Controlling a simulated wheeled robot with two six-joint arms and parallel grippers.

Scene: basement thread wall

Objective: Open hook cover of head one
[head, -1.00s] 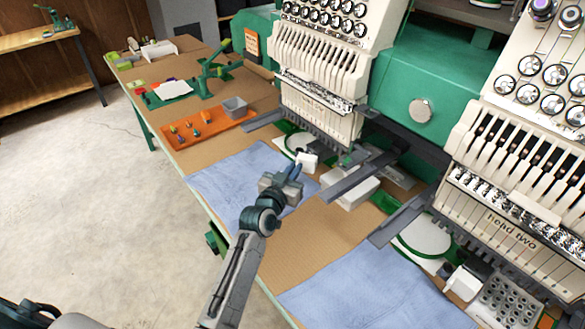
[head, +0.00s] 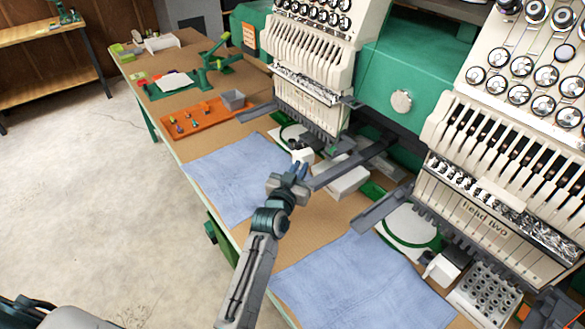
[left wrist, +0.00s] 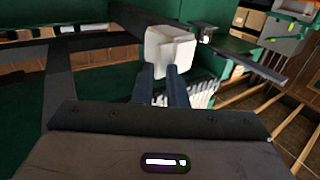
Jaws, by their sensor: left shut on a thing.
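Head one (head: 308,95) is the cream machine head at centre top, with a green round bed plate (head: 290,133) below it. Its hook cover (head: 303,155) is a small white block low in front of that bed. My left gripper (head: 300,169) reaches it from the front, with its blue fingers shut on it. In the left wrist view the white cover (left wrist: 170,48) sits at the fingertips (left wrist: 165,72), slightly tilted. The fingers hide its near lower edge. I cannot tell how far the cover stands open. My right gripper is not in view.
Grey arms (head: 345,165) jut forward right of the cover, close to my gripper. A white box (head: 342,182) lies beneath them. Blue cloths (head: 228,175) lie on the table. An orange tray (head: 205,122) is at left. Head two (head: 500,190) stands at right.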

